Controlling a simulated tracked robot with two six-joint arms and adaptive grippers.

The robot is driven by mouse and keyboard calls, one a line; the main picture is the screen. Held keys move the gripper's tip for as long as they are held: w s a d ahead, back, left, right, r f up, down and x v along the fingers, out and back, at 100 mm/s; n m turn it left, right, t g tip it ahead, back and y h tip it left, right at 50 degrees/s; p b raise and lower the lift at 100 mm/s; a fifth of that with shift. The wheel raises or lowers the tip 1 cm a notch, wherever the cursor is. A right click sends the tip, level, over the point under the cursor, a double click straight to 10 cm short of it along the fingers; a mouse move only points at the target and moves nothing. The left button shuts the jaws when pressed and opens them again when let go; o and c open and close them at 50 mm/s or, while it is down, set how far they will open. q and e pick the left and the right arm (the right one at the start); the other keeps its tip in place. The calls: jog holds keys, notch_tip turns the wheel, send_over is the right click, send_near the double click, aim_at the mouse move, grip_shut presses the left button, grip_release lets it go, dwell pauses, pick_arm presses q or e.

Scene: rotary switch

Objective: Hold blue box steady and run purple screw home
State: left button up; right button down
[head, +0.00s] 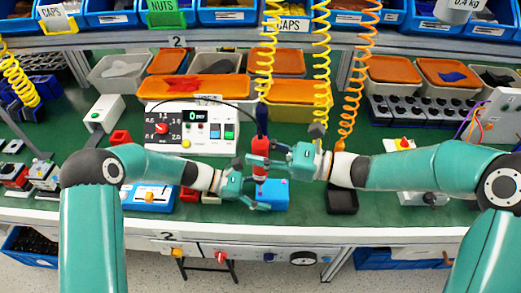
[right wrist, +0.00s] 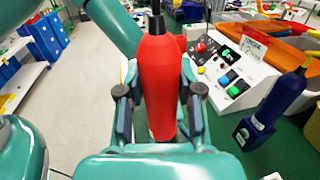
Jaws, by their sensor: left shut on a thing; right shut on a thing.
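The blue box (head: 274,194) sits near the table's front edge in the head view. My left gripper (head: 252,192) is shut on its left side. My right gripper (head: 270,157), just above, is shut on a red power screwdriver (head: 260,148). The screwdriver stands upright over the left part of the box, its lower end close to the box; I cannot tell whether it touches. In the right wrist view the red screwdriver (right wrist: 160,85) fills the space between the fingers.
A dark blue screwdriver (right wrist: 280,98) stands in a blue holder behind the red one. A white control unit (head: 190,128) stands behind my left gripper. A black tray (head: 342,200) lies right of the box. Yellow coiled cords (head: 322,70) hang from above.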

aim_at(260, 143)
jog(key=shift+f, duration=0.75)
dwell(1.8)
jog(key=shift+r, duration=2.35)
pick_arm(q)
jog(key=o, duration=1.7)
jog(key=shift+a, duration=0.1)
